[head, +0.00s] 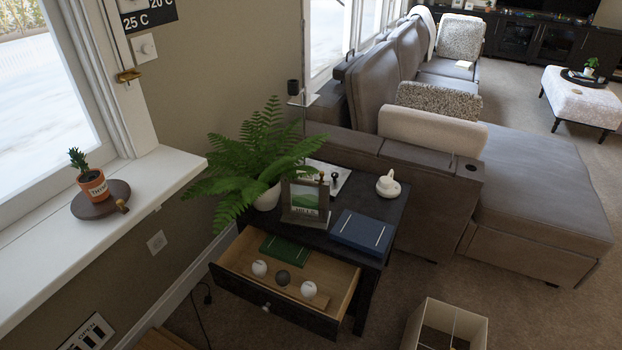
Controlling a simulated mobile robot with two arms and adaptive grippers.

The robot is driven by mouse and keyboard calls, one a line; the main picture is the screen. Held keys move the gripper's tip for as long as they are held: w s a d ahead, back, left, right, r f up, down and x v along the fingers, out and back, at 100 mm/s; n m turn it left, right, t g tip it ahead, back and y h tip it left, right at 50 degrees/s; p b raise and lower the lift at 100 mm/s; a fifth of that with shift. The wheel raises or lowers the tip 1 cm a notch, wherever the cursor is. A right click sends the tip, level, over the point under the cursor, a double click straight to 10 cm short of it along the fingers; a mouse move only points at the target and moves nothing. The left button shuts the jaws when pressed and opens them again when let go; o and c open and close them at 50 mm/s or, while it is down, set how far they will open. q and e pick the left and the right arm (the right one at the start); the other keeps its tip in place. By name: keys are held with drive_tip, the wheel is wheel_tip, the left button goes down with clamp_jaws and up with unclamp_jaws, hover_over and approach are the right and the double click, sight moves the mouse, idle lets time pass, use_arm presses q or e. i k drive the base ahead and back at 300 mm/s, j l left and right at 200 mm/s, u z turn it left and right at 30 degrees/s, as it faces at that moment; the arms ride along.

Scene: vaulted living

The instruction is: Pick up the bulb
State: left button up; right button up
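The open drawer (348,290) of a dark side table (385,205) holds a light wooden strip (320,300). A white round piece (259,268), a dark grey round piece (283,277) and another white round piece (308,288) sit in a row on it. They look like bulbs, but they are too small for me to tell which is the bulb. A green book or box (283,250) lies behind them in the drawer. Neither of my grippers is in view.
On the table stand a fern (262,150), a picture frame (304,203), a blue box (361,233) and a white teapot-like item (388,184). A divided bin (440,325) stands on the carpet at right. A cord (208,300) hangs left of the drawer. A sofa (540,200) is behind.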

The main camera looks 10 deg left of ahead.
sight(308, 289)
drive_tip(key=i+j, duration=0.25)
drive_tip(key=i, duration=0.25)
drive_tip(key=i+j, duration=0.25)
drive_tip(key=i, duration=0.2)
drive_tip(key=l+z, duration=0.05)
